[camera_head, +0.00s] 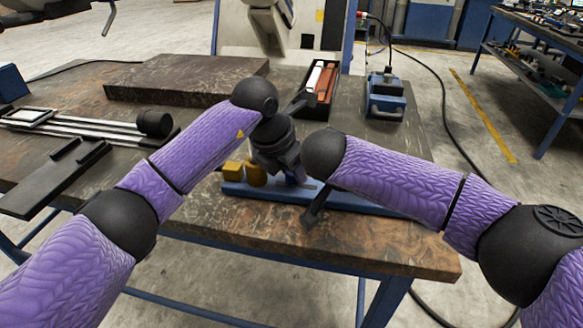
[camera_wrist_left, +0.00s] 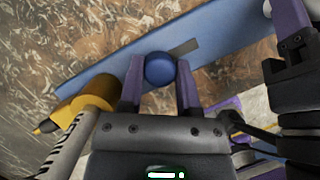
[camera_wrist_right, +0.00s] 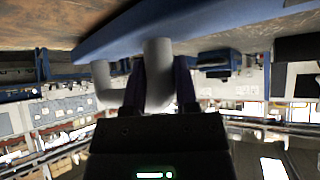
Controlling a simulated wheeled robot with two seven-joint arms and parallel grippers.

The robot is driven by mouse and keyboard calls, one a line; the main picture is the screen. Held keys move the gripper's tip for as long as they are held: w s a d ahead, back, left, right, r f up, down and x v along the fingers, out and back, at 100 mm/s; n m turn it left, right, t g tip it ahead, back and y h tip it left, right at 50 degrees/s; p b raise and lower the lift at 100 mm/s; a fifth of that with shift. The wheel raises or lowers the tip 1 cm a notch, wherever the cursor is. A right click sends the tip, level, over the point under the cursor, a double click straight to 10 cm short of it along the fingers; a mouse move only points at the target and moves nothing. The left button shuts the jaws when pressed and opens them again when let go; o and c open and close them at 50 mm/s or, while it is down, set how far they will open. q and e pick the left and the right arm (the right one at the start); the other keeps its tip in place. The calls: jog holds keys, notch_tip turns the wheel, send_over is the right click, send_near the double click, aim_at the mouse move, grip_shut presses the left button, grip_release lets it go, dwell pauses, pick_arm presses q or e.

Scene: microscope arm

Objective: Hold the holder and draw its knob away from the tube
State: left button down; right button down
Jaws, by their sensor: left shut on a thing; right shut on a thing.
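The holder (camera_head: 365,203) has a long blue base lying along the table's front edge; the base also shows in the left wrist view (camera_wrist_left: 222,62). My left gripper (camera_wrist_left: 160,85) has its purple fingers shut on a blue round part (camera_wrist_left: 160,68) over the base. My right gripper (camera_wrist_right: 160,90) is shut on a grey cylinder (camera_wrist_right: 157,65) beside the blue base; a second grey part (camera_wrist_right: 103,85) stands left of it. A yellow cylinder (camera_wrist_left: 92,95) with a dark tip lies left of my left fingers. In the head view my wrists hide most of the grasps. I cannot tell which part is the tube.
A dark stone slab (camera_head: 180,78) lies behind. A railed frame with a black roller (camera_head: 153,123) is at left. A black tray (camera_head: 320,85) and a blue device (camera_head: 385,95) stand at the back right. The table's front right corner is clear.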

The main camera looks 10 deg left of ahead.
dwell(0.3)
pick_arm(q)
jog(key=d, duration=0.3)
jog(key=shift+d, duration=0.25)
jog(key=shift+c, duration=1.4)
grip_release()
jog(key=shift+r, duration=0.1)
jog(key=v, duration=1.2)
pick_arm(e)
jog(key=shift+c, duration=1.5)
grip_release()
